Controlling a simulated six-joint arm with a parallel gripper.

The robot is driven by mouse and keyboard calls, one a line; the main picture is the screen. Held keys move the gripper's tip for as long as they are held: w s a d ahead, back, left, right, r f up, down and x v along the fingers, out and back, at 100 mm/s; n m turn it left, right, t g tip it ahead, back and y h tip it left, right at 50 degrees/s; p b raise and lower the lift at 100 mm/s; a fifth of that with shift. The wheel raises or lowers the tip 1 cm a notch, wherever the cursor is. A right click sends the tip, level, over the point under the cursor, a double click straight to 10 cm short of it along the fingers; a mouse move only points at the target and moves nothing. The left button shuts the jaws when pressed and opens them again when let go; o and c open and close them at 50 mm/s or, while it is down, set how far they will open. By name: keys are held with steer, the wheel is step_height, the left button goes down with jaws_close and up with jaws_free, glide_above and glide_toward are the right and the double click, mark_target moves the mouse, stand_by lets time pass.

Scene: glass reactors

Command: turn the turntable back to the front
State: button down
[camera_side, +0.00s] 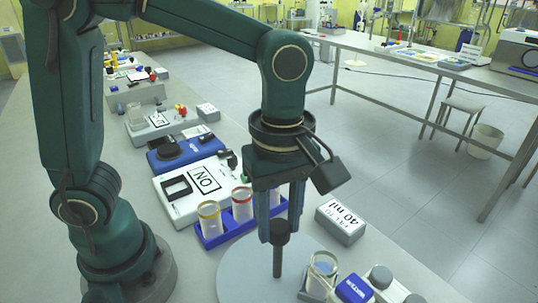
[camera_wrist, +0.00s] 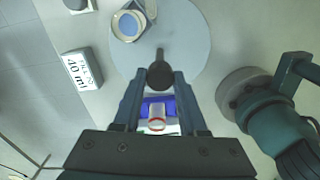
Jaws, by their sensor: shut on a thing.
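The turntable is a flat, pale grey-blue disc (camera_side: 240,272), at the bottom middle of the side view. It also shows at the top of the wrist view (camera_wrist: 190,55). An upright dark peg with a round knob (camera_side: 278,258) stands on it. My gripper (camera_side: 280,234) points down over the disc and is shut on the knob, which also shows between the fingertips in the wrist view (camera_wrist: 159,76). A glass vessel (camera_side: 321,274) stands at the disc's right edge in the side view. From above it shows blue inside (camera_wrist: 127,25).
A grey block labelled 40 ml (camera_side: 341,221) lies right of the disc. A blue rack (camera_side: 213,238) with banded glass tubes stands behind it. A blue-topped item (camera_side: 354,289) and several capped bottles stand front right. More equipment lines the bench farther back.

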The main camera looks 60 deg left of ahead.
steer(key=shift+n, duration=5.8)
steer(key=shift+c, duration=2.2)
jaws_free()
steer(key=shift+r, duration=2.6)
steer(key=shift+a, duration=0.1)
